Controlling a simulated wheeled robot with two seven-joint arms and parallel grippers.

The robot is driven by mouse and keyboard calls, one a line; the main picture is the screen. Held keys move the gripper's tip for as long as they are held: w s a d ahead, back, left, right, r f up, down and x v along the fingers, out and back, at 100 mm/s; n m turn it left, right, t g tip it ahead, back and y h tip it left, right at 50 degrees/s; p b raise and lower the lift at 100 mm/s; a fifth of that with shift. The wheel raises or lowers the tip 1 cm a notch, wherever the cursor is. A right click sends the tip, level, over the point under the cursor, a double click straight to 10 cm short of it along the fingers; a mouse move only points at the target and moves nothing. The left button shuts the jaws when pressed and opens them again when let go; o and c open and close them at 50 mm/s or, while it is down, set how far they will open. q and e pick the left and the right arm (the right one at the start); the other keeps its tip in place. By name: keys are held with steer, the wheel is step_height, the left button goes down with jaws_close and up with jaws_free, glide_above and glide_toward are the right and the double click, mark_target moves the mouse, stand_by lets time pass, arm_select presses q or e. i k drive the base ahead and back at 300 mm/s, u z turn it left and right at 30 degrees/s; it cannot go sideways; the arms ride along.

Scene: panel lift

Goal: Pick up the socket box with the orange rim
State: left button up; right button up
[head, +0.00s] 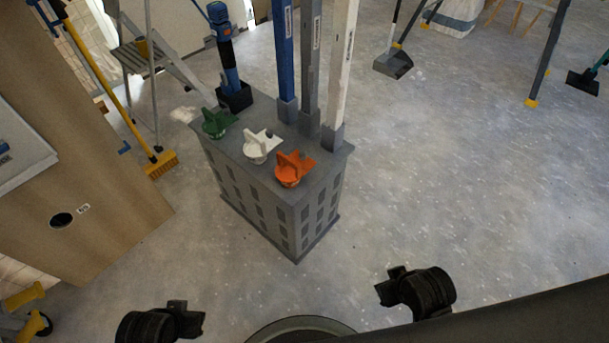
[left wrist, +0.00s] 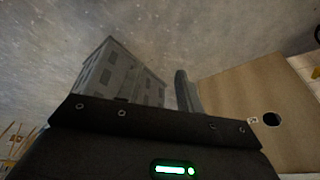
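An orange piece (head: 292,168), round with a raised upright part, sits on the front end of the top of a grey slotted stand (head: 275,205). It is the only orange-coloured piece there; I cannot make out a separate rim. My left gripper (head: 188,319) is low in the head view, in front of and left of the stand, apart from it. My right gripper (head: 392,288) is right of the stand, also apart from it. Neither touches the orange piece. Finger gaps are not clear. The stand also shows in the left wrist view (left wrist: 122,75), without the orange piece visible.
A white piece (head: 262,146) and a green piece (head: 217,122) sit behind the orange one. Tall posts and a blue tool (head: 222,50) rise from the stand's back. A wooden panel (head: 110,215) with a round hole stands left.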

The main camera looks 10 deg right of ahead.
mark_target(289, 169)
steer(key=z, duration=0.15)
steer(key=k, duration=1.2)
steer(key=z, duration=1.05)
steer(key=i, duration=0.75)
steer(key=z, duration=0.6)
steer(key=i, duration=0.75)
steer(key=u, duration=0.9)
steer(key=i, duration=0.85)
steer(key=u, duration=1)
